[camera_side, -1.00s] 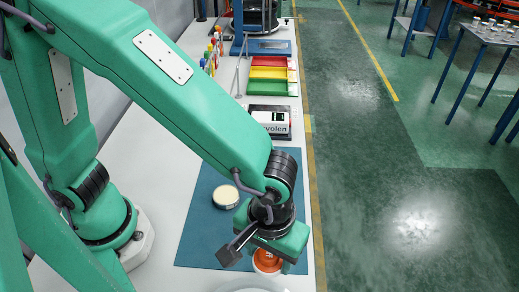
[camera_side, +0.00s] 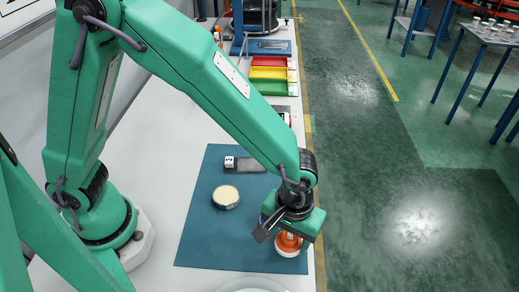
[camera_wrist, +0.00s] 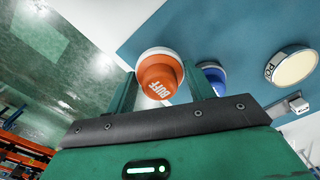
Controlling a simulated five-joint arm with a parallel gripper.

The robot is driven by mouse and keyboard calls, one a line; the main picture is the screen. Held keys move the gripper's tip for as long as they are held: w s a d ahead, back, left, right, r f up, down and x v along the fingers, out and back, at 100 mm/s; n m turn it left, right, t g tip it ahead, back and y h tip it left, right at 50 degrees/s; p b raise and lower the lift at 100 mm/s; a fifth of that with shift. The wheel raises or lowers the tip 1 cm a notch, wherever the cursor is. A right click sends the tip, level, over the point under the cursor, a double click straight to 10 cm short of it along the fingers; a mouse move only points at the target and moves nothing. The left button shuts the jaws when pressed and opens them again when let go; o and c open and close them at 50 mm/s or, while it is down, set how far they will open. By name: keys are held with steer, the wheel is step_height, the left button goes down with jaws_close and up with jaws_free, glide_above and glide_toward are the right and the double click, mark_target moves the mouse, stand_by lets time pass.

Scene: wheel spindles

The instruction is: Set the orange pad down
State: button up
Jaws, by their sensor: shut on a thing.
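The orange pad (camera_side: 289,241), a rounded orange knob on a white disc, is between the fingers of my gripper (camera_side: 287,232) near the right edge of the blue mat. In the wrist view the orange pad (camera_wrist: 160,80) shows the word BUFF, with one finger of my gripper (camera_wrist: 162,93) on each side. My gripper is shut on it. Its white disc is low over the mat's right edge; I cannot tell whether it touches the surface.
A round cream-topped pad (camera_side: 226,197) lies on the blue mat (camera_side: 205,240), left of my gripper. It also shows in the wrist view (camera_wrist: 293,67), beyond a blue object (camera_wrist: 212,74). A dark plate (camera_side: 248,164) with a white cube lies at the mat's far end. A white round thing (camera_side: 250,287) is at the bottom.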

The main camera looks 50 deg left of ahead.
mark_target(288, 245)
steer(key=shift+f, duration=1.45)
steer(key=shift+f, duration=0.1)
steer(key=o, duration=0.9)
step_height(288, 245, up, 12)
steer(key=shift+a, duration=0.1)
